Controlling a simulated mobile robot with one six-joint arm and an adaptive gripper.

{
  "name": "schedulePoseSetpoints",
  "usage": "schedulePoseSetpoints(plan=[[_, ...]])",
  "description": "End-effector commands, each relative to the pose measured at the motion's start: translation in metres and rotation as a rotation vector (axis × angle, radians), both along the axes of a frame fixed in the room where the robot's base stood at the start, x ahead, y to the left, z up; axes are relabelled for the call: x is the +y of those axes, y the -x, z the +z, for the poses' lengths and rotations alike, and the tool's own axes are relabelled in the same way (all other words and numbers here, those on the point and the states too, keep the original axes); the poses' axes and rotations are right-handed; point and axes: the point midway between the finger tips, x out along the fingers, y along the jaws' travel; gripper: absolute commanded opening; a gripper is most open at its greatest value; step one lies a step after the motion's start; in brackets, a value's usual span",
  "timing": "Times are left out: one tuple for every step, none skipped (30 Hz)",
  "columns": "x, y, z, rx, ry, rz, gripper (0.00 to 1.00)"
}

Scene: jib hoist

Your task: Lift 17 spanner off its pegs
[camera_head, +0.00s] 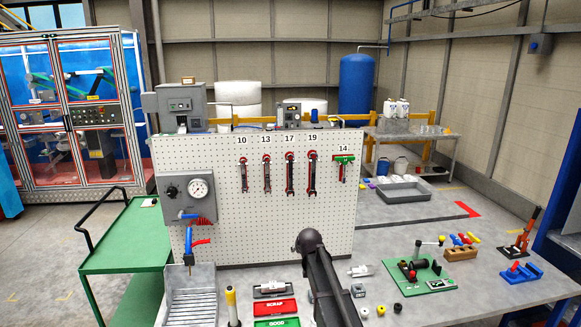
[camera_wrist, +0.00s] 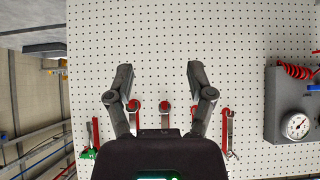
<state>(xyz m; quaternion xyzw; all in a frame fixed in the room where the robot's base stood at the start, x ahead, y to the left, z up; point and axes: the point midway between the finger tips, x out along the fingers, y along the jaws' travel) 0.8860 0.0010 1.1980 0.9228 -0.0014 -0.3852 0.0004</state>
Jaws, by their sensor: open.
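The 17 spanner (camera_head: 290,174) hangs upright on the white pegboard (camera_head: 220,240), below its "17" label and between the 13 spanner (camera_head: 267,174) and the 19 spanner (camera_head: 313,174). In the wrist view, which shows the board upside down, one end of the 17 spanner (camera_wrist: 165,106) shows between the fingers. The rest is hidden behind my gripper body. My gripper (camera_wrist: 160,75) is open and empty, its fingers on either side of the 17 spanner's line. Their distance from the board is hard to tell. In the head view my gripper is not visible; my dark arm rises before the board.
The 10 spanner (camera_head: 243,174) hangs left of the others, and a green-topped tool (camera_head: 343,167) hangs under "14". A grey gauge box (camera_head: 187,198) sticks out at the board's left. Red and green trays (camera_head: 274,308) and small fixtures (camera_head: 420,272) stand on the bench.

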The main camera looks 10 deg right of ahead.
Motion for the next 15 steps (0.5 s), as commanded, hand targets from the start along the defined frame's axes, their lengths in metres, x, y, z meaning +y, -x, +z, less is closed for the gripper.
schedulePoseSetpoints(plan=[[0.0,-0.019,0.023,-0.032,0.0,0.0,0.69],[0.0,-0.027,0.031,-0.051,0.0,0.0,0.69],[0.0,-0.037,0.042,-0.077,0.0,0.0,0.69],[0.0,-0.045,0.05,-0.097,0.0,0.0,0.69],[0.0,-0.053,0.058,-0.116,0.0,0.0,0.69],[0.001,-0.063,0.069,-0.142,0.0,0.001,0.69],[0.001,-0.07,0.077,-0.161,0.0,0.001,0.69],[0.001,-0.078,0.085,-0.181,0.0,0.001,0.69],[0.001,-0.088,0.096,-0.207,0.0,0.001,0.69],[0.001,-0.095,0.104,-0.226,0.0,0.001,0.69],[0.001,-0.102,0.113,-0.246,0.0,0.001,0.69],[0.001,-0.112,0.123,-0.271,-0.001,0.002,0.69],[0.001,-0.119,0.131,-0.29,-0.001,0.002,0.69],[0.001,-0.125,0.139,-0.309,-0.001,0.002,0.69],[0.001,-0.133,0.148,-0.331,-0.001,0.002,0.69]])
